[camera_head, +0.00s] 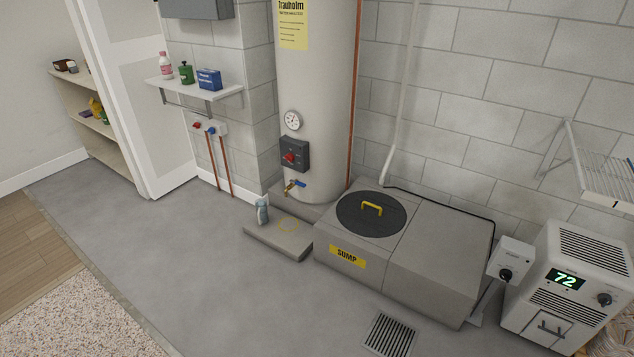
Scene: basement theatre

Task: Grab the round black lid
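The round black lid (362,222) lies flat on top of the grey sump box (430,262), toward its left end. A yellow handle (372,208) stands up from the middle of the lid. A yellow label reading SUMP is on the front face of the box. The whole lid shows, with nothing on it. My gripper is not in view.
The water heater (318,100) stands behind the lid. A low slab (272,246) with a small bottle (263,209) is left of the box. A dehumidifier (570,285) and wire rack (600,170) are right. Floor (200,270) in front is clear, with a drain grate (389,335).

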